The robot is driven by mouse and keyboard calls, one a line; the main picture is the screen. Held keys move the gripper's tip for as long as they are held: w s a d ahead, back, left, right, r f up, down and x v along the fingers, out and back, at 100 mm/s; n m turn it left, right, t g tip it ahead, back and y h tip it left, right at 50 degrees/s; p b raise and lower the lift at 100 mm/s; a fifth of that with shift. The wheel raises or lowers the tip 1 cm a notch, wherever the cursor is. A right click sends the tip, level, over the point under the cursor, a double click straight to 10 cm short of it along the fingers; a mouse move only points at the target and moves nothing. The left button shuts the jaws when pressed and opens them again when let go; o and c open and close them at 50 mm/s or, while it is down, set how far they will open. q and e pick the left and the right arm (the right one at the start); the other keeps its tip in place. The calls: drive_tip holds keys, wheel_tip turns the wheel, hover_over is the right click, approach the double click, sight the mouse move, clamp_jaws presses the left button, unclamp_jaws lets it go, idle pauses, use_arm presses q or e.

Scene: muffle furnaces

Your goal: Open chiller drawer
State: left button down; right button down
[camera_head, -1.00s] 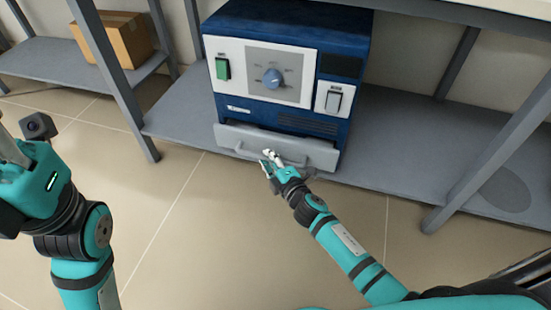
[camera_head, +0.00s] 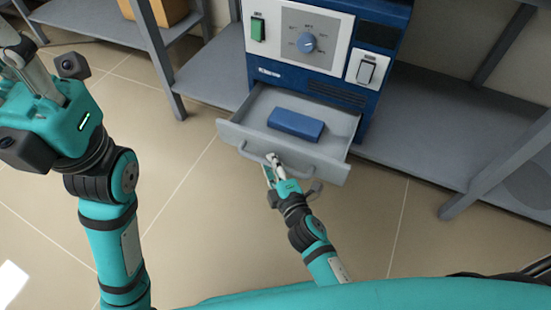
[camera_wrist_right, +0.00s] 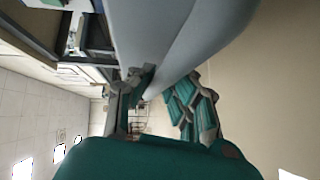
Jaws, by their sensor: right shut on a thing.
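The blue and white chiller (camera_head: 330,45) stands on a grey low shelf, with a dial, a green switch and a white switch on its front. Its grey drawer (camera_head: 235,133) is pulled out well from the body, and a blue block (camera_head: 296,124) lies inside it. My right gripper (camera_head: 274,165) is shut on the drawer handle (camera_head: 310,168) at the drawer's front. In the right wrist view my right gripper (camera_wrist_right: 158,95) has its fingers around the grey handle, whose far part is hidden. My left gripper's fingers are partly cut off at the upper left of the head view, so their state is unclear.
A cardboard box (camera_head: 160,12) sits on another shelf at the back left. Grey shelf legs (camera_head: 158,60) stand left and right of the chiller. The tiled floor (camera_head: 185,215) in front of the drawer is clear.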

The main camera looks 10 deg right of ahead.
drive_tip(key=shift+r, duration=0.2)
drive_tip(key=c, duration=1.3)
unclamp_jaws()
drive_tip(key=shift+f, duration=0.1)
drive_tip(key=shift+s, duration=0.1)
drive_tip(key=v, duration=1.2)
drive_tip(key=shift+f, duration=0.1)
